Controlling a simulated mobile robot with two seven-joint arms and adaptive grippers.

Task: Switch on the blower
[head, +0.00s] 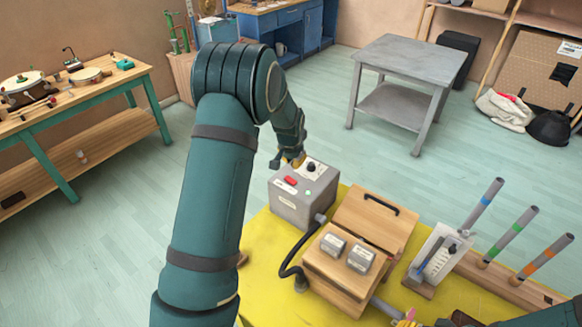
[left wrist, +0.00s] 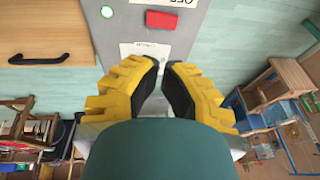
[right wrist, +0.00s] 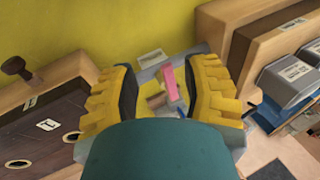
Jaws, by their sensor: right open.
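The blower (head: 290,212) is a grey box at the back left of the yellow table, with a red button (head: 291,181), a black knob (head: 311,167) and a small green light (head: 308,193). My left gripper (head: 297,160) is just behind and above its top edge, near the knob. In the left wrist view, the blower's panel (left wrist: 186,42) shows the red button (left wrist: 161,20), a label and part of an "OFF" plate; the knob is out of that view. My right gripper (right wrist: 163,85) is open.
A black hose (head: 285,268) runs from the blower to a wooden box (head: 335,290) with two grey blocks on it. A wooden lid with a black handle (head: 382,205) stands beside the blower. Several striped tubes (head: 510,235) stand at the right. A pink item (right wrist: 168,82) lies beyond my right fingers.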

